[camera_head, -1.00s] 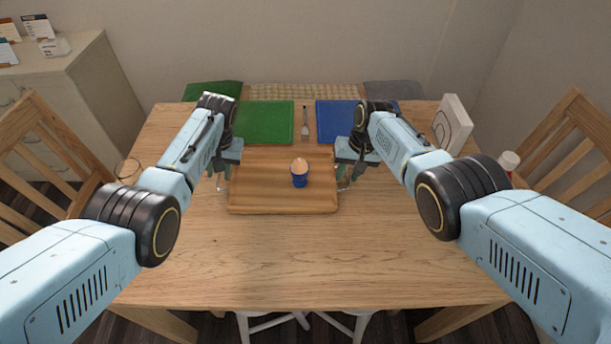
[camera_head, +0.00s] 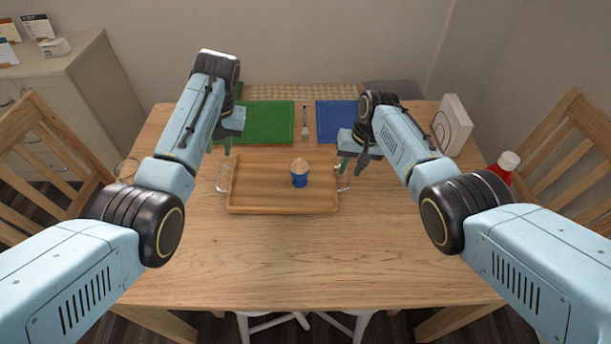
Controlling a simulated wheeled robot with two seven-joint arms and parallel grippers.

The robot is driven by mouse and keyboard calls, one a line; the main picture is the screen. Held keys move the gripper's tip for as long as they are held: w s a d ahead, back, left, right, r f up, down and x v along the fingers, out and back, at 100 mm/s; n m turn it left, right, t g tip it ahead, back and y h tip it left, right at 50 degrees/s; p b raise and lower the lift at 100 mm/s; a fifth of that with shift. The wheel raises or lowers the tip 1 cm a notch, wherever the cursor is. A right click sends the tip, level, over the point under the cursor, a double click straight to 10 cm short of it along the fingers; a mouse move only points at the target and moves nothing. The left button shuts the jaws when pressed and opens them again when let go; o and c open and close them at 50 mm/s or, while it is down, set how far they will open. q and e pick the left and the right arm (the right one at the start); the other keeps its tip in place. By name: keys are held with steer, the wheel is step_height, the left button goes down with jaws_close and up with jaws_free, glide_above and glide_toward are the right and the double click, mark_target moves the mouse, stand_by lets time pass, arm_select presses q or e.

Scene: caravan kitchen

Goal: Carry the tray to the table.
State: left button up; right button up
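The wooden tray (camera_head: 262,196) lies flat on the wooden table (camera_head: 300,257), with a clear handle at each end. A blue egg cup (camera_head: 299,177) with a brown egg stands upright on the tray, right of its middle. My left gripper (camera_head: 228,148) is above and behind the tray's left handle, apart from it, with no tray in its grip. My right gripper (camera_head: 352,165) is near the right handle, its green-tipped fingers apart and empty. Whether its fingers touch that handle is hard to tell. The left fingers are partly hidden by the hand.
A green board (camera_head: 267,122) and a blue board (camera_head: 337,122) lie behind the tray, with a utensil (camera_head: 305,124) between them. A white panel (camera_head: 453,124) and a red bottle with a white cap (camera_head: 504,166) stand right. A glass (camera_head: 127,169) stands left. The front of the table is clear.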

step_height(320, 180, up, 9)
steer(key=d, duration=0.1)
steer(key=shift+d+r, duration=0.2)
steer(key=shift+d, duration=0.2)
steer(key=shift+s, duration=0.1)
